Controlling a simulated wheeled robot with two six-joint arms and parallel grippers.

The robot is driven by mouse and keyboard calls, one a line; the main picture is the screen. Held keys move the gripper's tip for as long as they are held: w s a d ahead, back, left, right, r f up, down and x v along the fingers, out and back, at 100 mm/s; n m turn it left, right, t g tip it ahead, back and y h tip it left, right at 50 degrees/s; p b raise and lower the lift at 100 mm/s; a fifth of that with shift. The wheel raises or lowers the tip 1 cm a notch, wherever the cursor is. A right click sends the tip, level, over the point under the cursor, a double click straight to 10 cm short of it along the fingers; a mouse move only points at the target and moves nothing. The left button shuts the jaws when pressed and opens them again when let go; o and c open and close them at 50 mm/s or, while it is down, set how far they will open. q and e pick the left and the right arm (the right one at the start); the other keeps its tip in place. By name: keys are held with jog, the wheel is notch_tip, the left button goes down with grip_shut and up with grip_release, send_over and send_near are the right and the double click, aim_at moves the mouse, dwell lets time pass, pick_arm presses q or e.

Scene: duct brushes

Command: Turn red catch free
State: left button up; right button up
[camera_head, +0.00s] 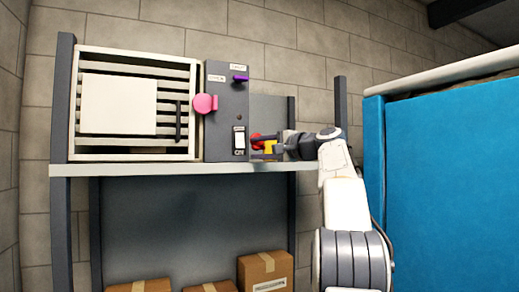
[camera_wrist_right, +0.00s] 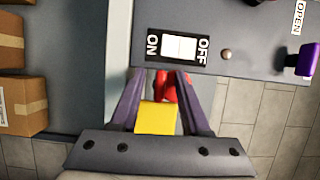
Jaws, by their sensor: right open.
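The red catch (camera_head: 256,140) is at the right side of the grey control box (camera_head: 215,130). In the right wrist view the red catch (camera_wrist_right: 160,84) shows between the fingertips, partly hidden by a yellow block (camera_wrist_right: 156,117). The yellow block also shows in the head view (camera_head: 269,147). I cannot tell what it is fixed to. My right gripper (camera_head: 259,147) reaches in from the right. In its wrist view the gripper (camera_wrist_right: 160,75) is open, one finger on each side of the red and yellow pieces. Contact cannot be told. My left gripper is out of view.
The box carries a white ON/OFF switch (camera_head: 240,138), a pink knob (camera_head: 204,103) and a purple lever (camera_head: 240,78). A slatted white frame (camera_head: 135,157) stands left of it on the shelf (camera_head: 180,169). Cardboard boxes (camera_head: 265,272) sit below. A blue panel (camera_head: 440,170) stands at right.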

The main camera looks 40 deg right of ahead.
jog(key=s+d+b, duration=0.1)
jog(key=s+b, duration=0.3)
jog(key=s, duration=0.6)
jog(key=shift+s+d, duration=0.2)
jog(key=shift+d, duration=0.1)
